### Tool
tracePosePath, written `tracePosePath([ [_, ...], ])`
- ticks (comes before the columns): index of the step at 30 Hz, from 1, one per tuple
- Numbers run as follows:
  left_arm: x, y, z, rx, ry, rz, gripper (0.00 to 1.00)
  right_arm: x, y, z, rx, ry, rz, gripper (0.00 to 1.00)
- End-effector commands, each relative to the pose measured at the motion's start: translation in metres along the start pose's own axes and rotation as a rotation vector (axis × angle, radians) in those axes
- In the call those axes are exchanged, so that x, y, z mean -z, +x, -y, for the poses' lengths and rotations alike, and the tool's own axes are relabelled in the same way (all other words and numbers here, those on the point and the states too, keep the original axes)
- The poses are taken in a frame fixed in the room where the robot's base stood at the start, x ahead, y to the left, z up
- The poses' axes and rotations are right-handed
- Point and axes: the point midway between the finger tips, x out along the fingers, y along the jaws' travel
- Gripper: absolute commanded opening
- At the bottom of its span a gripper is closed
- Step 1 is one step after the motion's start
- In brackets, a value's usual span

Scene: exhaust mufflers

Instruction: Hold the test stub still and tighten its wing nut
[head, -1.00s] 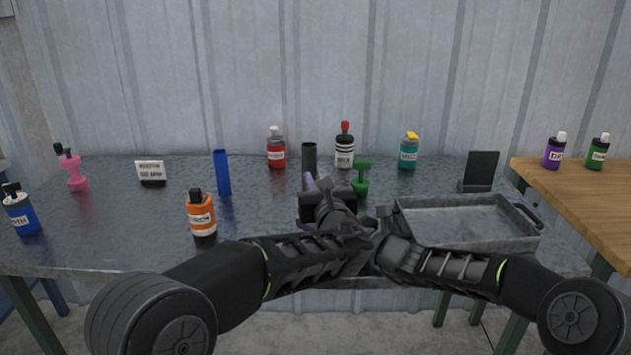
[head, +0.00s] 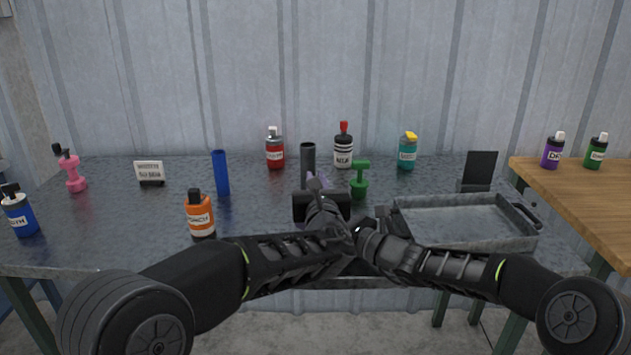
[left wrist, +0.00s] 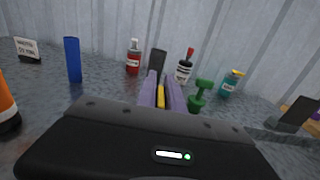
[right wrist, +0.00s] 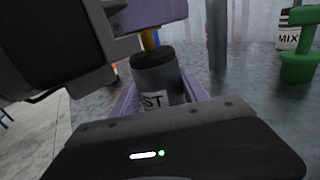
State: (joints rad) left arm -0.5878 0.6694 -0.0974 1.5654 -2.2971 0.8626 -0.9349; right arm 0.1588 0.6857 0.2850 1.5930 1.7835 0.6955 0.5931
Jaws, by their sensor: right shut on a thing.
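The test stub (right wrist: 158,82) is a dark grey cylinder with a white label, part of which reads "ST". It stands between the purple fingers of my right gripper (right wrist: 152,98), which is shut on it. A yellow piece, apparently the wing nut (right wrist: 150,38), shows just above the stub's dark top. My left gripper (left wrist: 161,92) is over the stub, its purple fingers on either side of the yellow piece (left wrist: 161,97); I cannot tell whether they press on it. In the head view my left gripper (head: 317,181) hides the stub and my right gripper.
A dark grey tube (head: 308,160) and a green object (head: 359,181) stand close behind the grippers. An orange bottle (head: 201,215) and a blue tube (head: 221,173) stand left. A metal tray (head: 400,228) lies right. Several bottles stand at the back.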

Motion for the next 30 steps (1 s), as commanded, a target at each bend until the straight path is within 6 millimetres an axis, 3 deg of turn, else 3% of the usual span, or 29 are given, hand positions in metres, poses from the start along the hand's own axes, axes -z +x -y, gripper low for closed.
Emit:
tracePosePath([
  [6, 0.000, 0.000, 0.001, 0.001, 0.000, 0.000, 0.30, 0.000, 0.000, 0.000, 0.000, 0.000, -0.001, 0.06],
  [17, 0.000, -0.005, 0.001, 0.001, 0.000, 0.000, 0.30, 0.000, 0.000, 0.000, 0.000, 0.001, 0.000, 0.06],
  [23, -0.001, -0.030, 0.001, 0.003, 0.001, 0.000, 0.30, 0.000, 0.000, 0.000, 0.000, 0.001, -0.001, 0.06],
  [30, -0.001, -0.079, 0.001, 0.003, 0.000, 0.000, 0.30, 0.000, 0.000, 0.000, 0.000, 0.001, -0.001, 0.06],
])
